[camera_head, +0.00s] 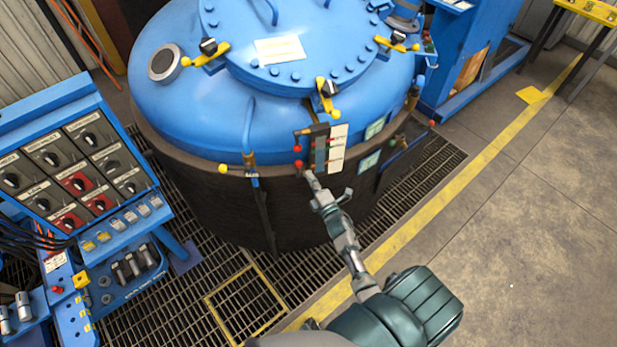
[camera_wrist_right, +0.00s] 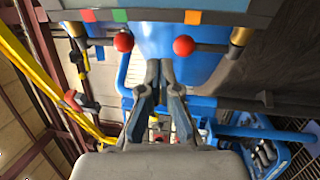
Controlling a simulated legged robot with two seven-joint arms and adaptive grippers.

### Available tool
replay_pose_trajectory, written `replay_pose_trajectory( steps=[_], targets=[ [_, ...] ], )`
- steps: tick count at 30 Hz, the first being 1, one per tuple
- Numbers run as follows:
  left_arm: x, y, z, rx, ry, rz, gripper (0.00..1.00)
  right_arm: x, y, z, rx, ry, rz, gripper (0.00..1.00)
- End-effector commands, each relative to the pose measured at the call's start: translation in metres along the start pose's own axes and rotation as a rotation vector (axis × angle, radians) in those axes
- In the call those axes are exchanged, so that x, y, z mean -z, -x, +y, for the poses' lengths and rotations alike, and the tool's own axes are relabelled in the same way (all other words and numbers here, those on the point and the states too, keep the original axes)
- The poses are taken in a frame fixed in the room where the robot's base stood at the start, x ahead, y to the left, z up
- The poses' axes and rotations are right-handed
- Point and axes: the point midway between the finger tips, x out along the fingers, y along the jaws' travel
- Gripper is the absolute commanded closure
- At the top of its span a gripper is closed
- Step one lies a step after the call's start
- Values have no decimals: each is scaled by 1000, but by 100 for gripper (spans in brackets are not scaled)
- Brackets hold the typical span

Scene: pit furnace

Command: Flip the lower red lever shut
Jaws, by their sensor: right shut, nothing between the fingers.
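The lower red lever ends in a red ball (camera_head: 299,163) on the front of the blue furnace, left of a narrow gauge plate. A second red ball (camera_head: 298,148) sits just above it. My right gripper (camera_head: 308,175) is close below the lower ball, its fingers closed and empty. In the right wrist view the closed fingertips (camera_wrist_right: 160,66) point between two red balls. The right ball (camera_wrist_right: 184,46) seems to be the lower lever's, its thin rod running toward a brass fitting; the other ball (camera_wrist_right: 123,42) is to the left. Contact cannot be told. My left gripper is out of view.
The blue furnace (camera_head: 170,110) carries yellow clamps and a vertical blue handle (camera_head: 248,125) left of the levers. A control console (camera_head: 80,160) with knobs stands at the left. Grating (camera_head: 225,225) surrounds the furnace. Concrete floor (camera_head: 500,220) at the right is clear.

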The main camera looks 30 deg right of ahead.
Motion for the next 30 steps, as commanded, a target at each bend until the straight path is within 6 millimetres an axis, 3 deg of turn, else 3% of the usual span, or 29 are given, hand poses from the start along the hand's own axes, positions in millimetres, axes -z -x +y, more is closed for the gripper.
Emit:
replay_pose_trajectory(
  steps=[7, 15, 23, 30],
  targets=[
    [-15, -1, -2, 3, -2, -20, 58, -4, 38, 8, 6, -5, 0, 100],
    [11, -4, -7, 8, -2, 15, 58, -6, 79, 23, 6, -8, 0, 100],
    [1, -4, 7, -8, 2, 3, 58, 0, 89, 30, 4, -3, 0, 100],
    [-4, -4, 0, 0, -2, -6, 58, -1, 88, 30, 4, -4, 0, 100]
  ],
)
